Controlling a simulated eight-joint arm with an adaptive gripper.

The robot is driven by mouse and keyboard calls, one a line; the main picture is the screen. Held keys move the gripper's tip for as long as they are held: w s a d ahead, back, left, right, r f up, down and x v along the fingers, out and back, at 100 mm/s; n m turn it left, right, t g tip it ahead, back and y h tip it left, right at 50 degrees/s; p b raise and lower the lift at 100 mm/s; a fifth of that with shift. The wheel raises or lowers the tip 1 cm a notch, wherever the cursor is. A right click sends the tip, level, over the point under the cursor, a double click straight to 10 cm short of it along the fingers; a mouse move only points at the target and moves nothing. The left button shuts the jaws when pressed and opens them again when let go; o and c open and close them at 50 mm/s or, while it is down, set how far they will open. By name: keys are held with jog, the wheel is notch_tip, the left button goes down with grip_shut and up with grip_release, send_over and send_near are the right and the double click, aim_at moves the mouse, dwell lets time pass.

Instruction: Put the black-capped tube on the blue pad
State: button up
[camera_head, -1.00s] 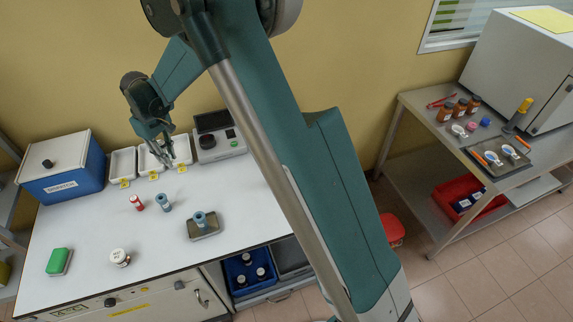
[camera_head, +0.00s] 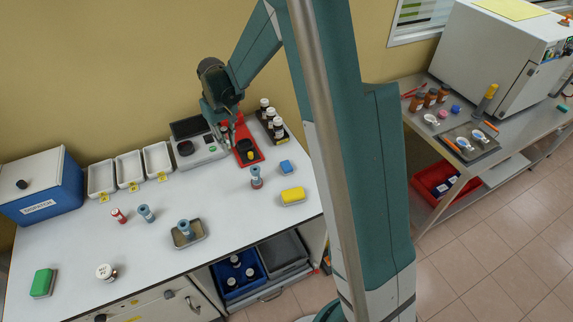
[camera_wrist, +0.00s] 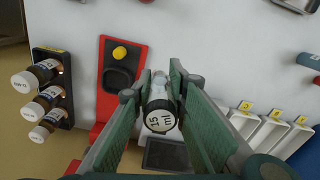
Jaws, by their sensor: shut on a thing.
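My gripper (camera_wrist: 162,78) is shut on a small tube (camera_wrist: 161,112) with a clear body and a black cap, its white cap label reading "15 ml". The capped end faces the wrist camera. In the head view my gripper (camera_head: 229,135) hangs beside the red stand, at the back of the white bench; the tube is too small to make out there.
The red stand (camera_head: 247,152) and a rack of brown bottles (camera_head: 270,120) stand close to the gripper. A grey instrument (camera_head: 200,145) is to its left. White trays (camera_head: 130,168) lie further left.

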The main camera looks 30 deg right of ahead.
jog(key=s+d+m, duration=0.2)
jog(key=s+d, duration=0.3)
jog(key=d, duration=0.5)
jog(key=s+d+m+p, duration=0.1)
jog(key=s+d+m, duration=0.2)
jog(key=d, duration=0.7)
jog(key=shift+s+r, duration=0.35)
jog(key=shift+s, duration=0.8)
send_over(287, 165)
jog(key=shift+a+f+p, duration=0.1)
jog(key=shift+f+p, duration=0.25)
jog(key=shift+f, duration=2.6)
jog(key=shift+f, duration=0.1)
jog(key=shift+f, duration=1.95)
jog(key=shift+f, duration=0.15)
jog(key=o, duration=0.8)
jog(key=shift+c, duration=0.2)
